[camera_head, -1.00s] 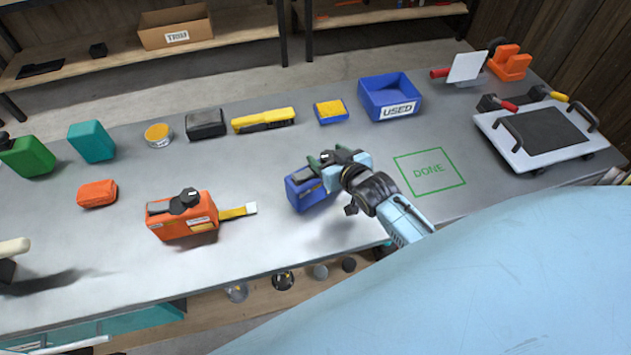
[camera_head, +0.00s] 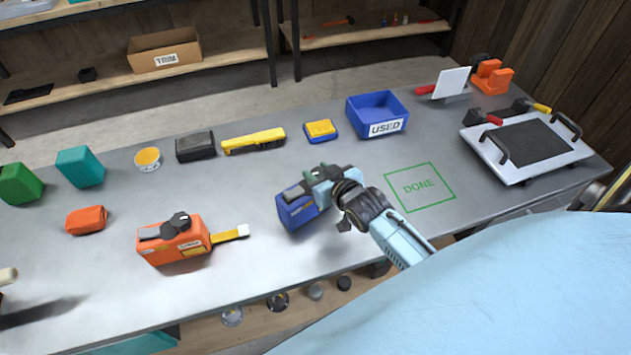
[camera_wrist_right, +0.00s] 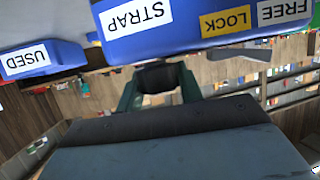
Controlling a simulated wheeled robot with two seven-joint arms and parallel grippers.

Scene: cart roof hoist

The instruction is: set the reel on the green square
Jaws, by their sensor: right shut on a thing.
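The blue reel (camera_head: 297,211) is near the middle of the bench, left of the green square (camera_head: 420,188) marked DONE and apart from it. My right gripper (camera_head: 320,182) is shut on the reel's upper right part. In the right wrist view, the reel (camera_wrist_right: 180,28) shows labels STRAP, LOCK and FREE above the gripper's fingers (camera_wrist_right: 160,78). The fingertips are partly hidden, and I cannot tell clearly whether the reel clears the bench. The green square is empty. My left gripper is not in view.
An orange tape-like reel (camera_head: 172,242) lies to the left. A blue USED bin (camera_head: 378,108) stands behind the square, and a white wheeled cart roof (camera_head: 500,165) with black handles lies right of it. The bench between reel and square is clear, apart from my arm.

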